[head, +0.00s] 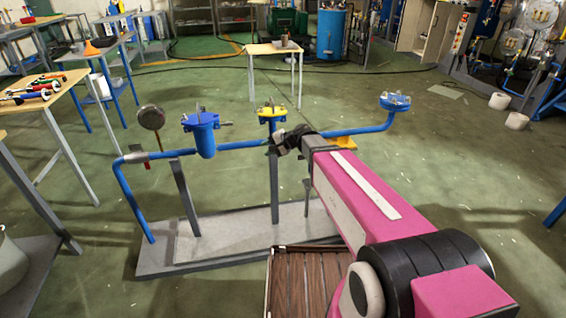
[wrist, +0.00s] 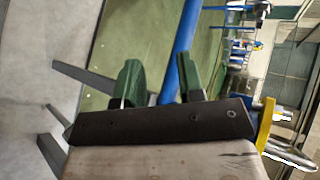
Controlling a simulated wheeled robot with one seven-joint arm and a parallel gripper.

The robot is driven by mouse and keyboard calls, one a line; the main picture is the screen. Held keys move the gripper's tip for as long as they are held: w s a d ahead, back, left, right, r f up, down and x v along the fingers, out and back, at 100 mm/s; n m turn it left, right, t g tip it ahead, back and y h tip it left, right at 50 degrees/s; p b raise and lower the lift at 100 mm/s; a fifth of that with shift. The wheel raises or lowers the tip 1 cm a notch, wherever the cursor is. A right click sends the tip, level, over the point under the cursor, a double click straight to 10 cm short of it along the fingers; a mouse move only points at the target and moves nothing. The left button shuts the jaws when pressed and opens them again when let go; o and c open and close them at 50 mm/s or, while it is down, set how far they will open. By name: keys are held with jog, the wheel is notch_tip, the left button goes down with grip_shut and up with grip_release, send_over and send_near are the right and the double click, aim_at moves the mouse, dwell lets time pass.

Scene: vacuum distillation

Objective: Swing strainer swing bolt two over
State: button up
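The blue pot-shaped body (head: 205,138), which looks like the strainer, hangs on the blue pipe rig in the head view. Grey metal bits stand on its lid; I cannot tell the separate swing bolts. My gripper (head: 284,143) is to its right, by the pipe, near a yellow-topped fitting (head: 272,113). In the wrist view my gripper (wrist: 162,82) has its two green fingers apart, with nothing held between them. The blue pipe (wrist: 181,50) shows beyond and between the fingers. A yellow part (wrist: 266,125) with bright metal pieces shows at the right.
The rig stands on a grey base plate (head: 240,232) with grey posts. A round gauge (head: 151,118) is at its left, a blue flanged fitting (head: 395,101) at its right end. A wooden table (head: 274,48) stands behind; a tool bench (head: 68,85) is at left. Green floor between is clear.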

jog(key=s+d+f+n+g+h, duration=0.1)
jog(key=s+d+f+h, duration=0.1)
jog(key=d, duration=0.4)
notch_tip(320, 180, down, 2)
jog(key=shift+s+d+n+h, duration=0.3)
jog(key=shift+s+h, duration=0.1)
jog(key=shift+s, duration=0.5)
